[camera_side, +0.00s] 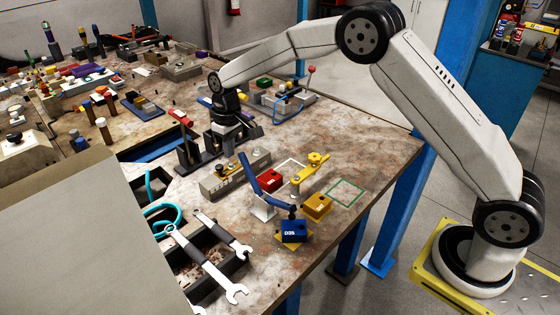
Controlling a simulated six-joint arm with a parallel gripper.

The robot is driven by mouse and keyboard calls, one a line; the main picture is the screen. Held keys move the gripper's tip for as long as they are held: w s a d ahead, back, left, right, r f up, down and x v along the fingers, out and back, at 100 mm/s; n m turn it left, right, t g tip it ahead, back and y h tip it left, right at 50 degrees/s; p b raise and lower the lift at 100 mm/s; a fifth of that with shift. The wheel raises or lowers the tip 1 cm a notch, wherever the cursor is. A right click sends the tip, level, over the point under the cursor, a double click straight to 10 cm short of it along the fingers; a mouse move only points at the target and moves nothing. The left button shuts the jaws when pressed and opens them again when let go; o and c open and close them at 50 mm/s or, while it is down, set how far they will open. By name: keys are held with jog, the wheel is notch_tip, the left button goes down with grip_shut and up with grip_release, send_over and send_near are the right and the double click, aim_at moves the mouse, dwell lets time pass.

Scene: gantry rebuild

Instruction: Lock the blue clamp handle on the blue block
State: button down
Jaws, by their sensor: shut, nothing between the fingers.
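The blue clamp handle (258,178) is a curved blue lever on a pale base near the table's front edge. Its free end points up and to the left, raised above the table. The blue block (294,231) carries white lettering and sits just right of and in front of the clamp base. The clamp's dark tip is close above the block; I cannot tell whether they touch. My gripper (222,146) is shut and empty, pointing down behind and to the left of the handle, apart from it. Its fingertips are small and partly lost among dark parts.
A red-handled clamp (181,117) is left of my gripper. Wrenches (208,262) lie at front left. A green outlined square (346,192) is bare.

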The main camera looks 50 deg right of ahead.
aim_at(240, 154)
jog(key=shift+s+d+r, duration=0.15)
jog(key=shift+s+r, duration=0.15)
jog(key=shift+s, duration=0.5)
jog(key=shift+s+r+t, duration=0.25)
jog(key=shift+s+t, duration=0.15)
jog(key=shift+t, duration=0.4)
jog(key=shift+s+r+t, duration=0.25)
jog(key=shift+s+t, duration=0.1)
jog(key=shift+t, duration=0.45)
jog(key=shift+s, duration=0.1)
jog(key=shift+s+r+t, duration=0.4)
jog(key=shift+s+t, duration=0.3)
jog(key=shift+s, duration=0.05)
jog(key=shift+s+r, duration=0.15)
jog(key=shift+s, duration=0.35)
jog(key=shift+s+r, duration=0.15)
jog(key=shift+s, duration=0.35)
jog(key=shift+s+r, duration=0.1)
jog(key=shift+s, duration=1.35)
jog(key=shift+w, duration=0.1)
